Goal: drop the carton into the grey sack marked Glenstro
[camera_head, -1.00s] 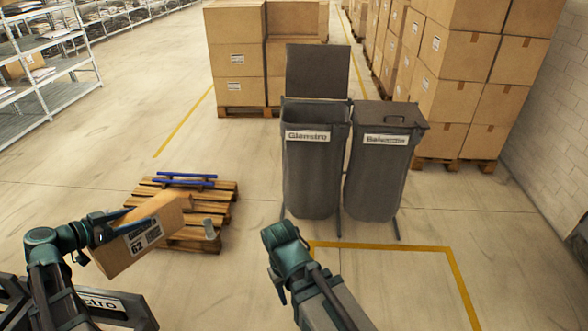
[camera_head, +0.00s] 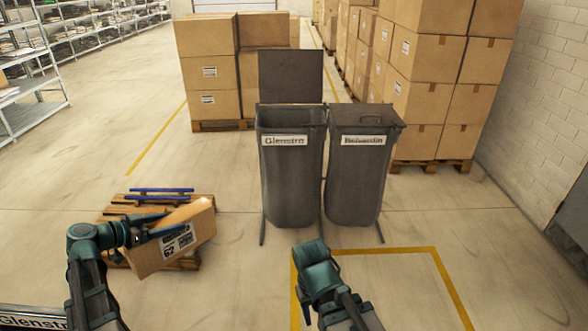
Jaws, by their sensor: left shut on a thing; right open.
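The cardboard carton (camera_head: 190,246) has a printed white label and hangs tilted at the lower left. My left gripper (camera_head: 152,234) is shut on the carton's left side and holds it in front of the pallet. The grey sack marked Glenstro (camera_head: 290,180) stands upright near the middle, its lid (camera_head: 290,76) raised and its mouth open. The carton is to the left of the sack and nearer to me, apart from it. My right gripper (camera_head: 312,285) is below and in front of the sacks, with nothing seen in it; its fingertips are hidden behind the wrist.
A second grey sack (camera_head: 355,185) with its lid closed stands right of the Glenstro sack. A wooden pallet (camera_head: 120,215) with blue bars lies behind the carton. Stacked boxes (camera_head: 208,65) stand behind, and more (camera_head: 425,90) at right. Floor between pallet and sacks is clear.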

